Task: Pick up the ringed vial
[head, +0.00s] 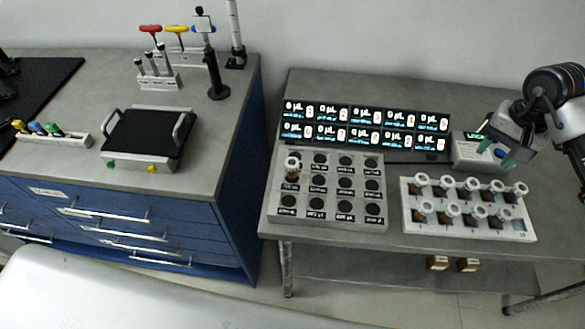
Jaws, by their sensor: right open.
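Several vials with white ring-shaped caps (471,184) and dark amber bodies stand in two rows in a white rack (420,226) on the right table. I cannot tell which single vial is the ringed one. My left gripper is not in view.
A row of lit display panels (365,127) stands behind the block. A small white device (468,152) sits partly behind my right gripper. A gap separates cabinet and table.

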